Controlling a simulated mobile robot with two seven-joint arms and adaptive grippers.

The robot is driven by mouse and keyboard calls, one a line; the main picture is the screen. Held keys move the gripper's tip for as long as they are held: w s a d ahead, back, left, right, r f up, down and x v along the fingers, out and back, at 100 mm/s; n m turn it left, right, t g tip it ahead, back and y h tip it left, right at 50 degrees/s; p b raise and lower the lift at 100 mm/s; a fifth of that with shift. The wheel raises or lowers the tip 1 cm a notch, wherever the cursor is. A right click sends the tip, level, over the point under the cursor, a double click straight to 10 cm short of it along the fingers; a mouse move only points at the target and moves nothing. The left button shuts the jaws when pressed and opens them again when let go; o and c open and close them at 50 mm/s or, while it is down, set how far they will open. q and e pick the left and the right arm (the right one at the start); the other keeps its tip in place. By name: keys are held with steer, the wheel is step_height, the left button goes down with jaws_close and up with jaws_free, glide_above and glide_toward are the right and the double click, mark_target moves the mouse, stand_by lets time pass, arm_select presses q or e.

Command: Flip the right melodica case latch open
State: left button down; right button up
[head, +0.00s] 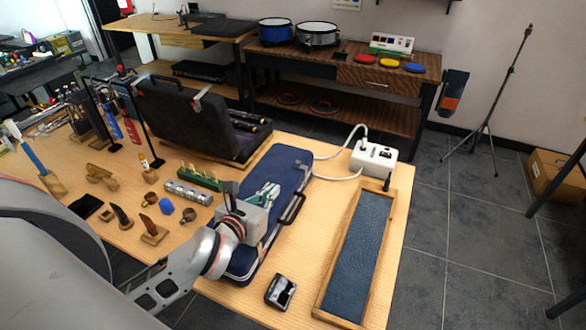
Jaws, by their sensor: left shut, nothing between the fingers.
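A long dark blue case (287,168), which I take for the melodica case, lies closed on the wooden table, with a black handle (293,208) on its right side. My left gripper (268,191) is over the middle of the case, shut and empty, its arm coming in from the lower left. I cannot tell whether the fingers touch the case. Its right latch cannot be made out; the gripper hides part of the lid. My right gripper is not in view.
An open black instrument case (187,122) stands behind and left. Small wooden holders and parts, such as a green block (200,176), lie left. A white power box (373,160) with cables, a wood-framed blue mat (358,250) and a small black box (280,291) lie right.

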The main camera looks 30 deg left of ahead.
mark_target(298, 165)
arm_select(q)
steer(key=x, duration=0.9)
steer(key=r+p+x, duration=0.1)
steer(key=x, duration=0.3)
steer(key=shift+w+f, duration=0.1)
steer(key=shift+w, duration=0.4)
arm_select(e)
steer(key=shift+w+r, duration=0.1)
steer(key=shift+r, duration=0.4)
